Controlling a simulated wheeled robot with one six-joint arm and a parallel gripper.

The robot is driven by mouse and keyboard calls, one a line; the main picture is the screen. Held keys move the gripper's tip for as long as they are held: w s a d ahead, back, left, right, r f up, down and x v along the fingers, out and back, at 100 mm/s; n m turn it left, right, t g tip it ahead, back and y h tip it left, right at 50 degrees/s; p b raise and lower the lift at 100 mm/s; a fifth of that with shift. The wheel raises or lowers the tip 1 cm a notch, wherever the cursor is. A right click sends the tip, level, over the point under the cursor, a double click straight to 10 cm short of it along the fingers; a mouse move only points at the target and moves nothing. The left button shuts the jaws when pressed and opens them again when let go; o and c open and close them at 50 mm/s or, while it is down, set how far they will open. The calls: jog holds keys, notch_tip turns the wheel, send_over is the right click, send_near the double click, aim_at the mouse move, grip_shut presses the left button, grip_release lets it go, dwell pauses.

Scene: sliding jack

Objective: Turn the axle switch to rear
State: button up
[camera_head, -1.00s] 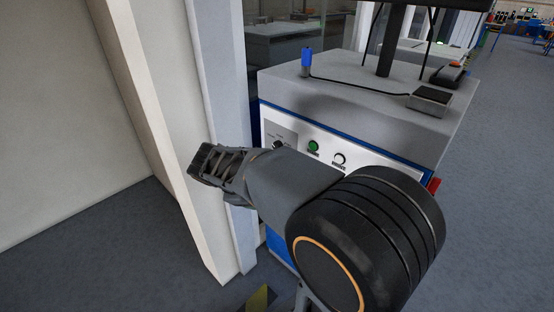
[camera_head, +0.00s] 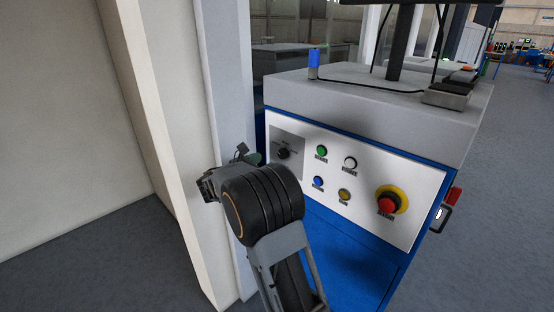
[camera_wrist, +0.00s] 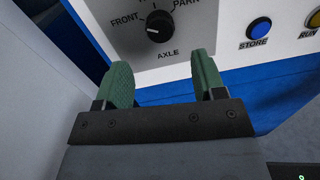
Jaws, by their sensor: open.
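The axle switch (camera_wrist: 158,27) is a round black knob on a grey plate, with "AXLE" printed below it. "FRONT" is at its upper left and "PARK" at its upper right; the top of the plate is cut off. In the head view the knob (camera_head: 283,153) is at the panel's left. My gripper (camera_wrist: 161,62) is open and empty, its two green fingers just below the knob and apart from it. In the head view my gripper (camera_head: 250,158) is left of the knob, partly hidden by my wrist.
The white panel also bears a green button (camera_head: 322,150), a white button (camera_head: 350,162), a blue store button (camera_head: 318,181), a yellow run button (camera_head: 344,194) and a red emergency button (camera_head: 387,203). A pale pillar (camera_head: 225,110) stands close left of my arm.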

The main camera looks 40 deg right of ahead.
aim_at(281, 155)
jog(key=d, duration=0.4)
jog(key=w+d, duration=0.1)
jog(key=d, duration=0.1)
jog(key=shift+d, duration=0.25)
jog(key=shift+c, duration=0.3)
jog(key=shift+s, duration=0.1)
jog(key=c, duration=0.9)
jog(key=shift+o, duration=0.2)
jog(key=shift+b, duration=0.3)
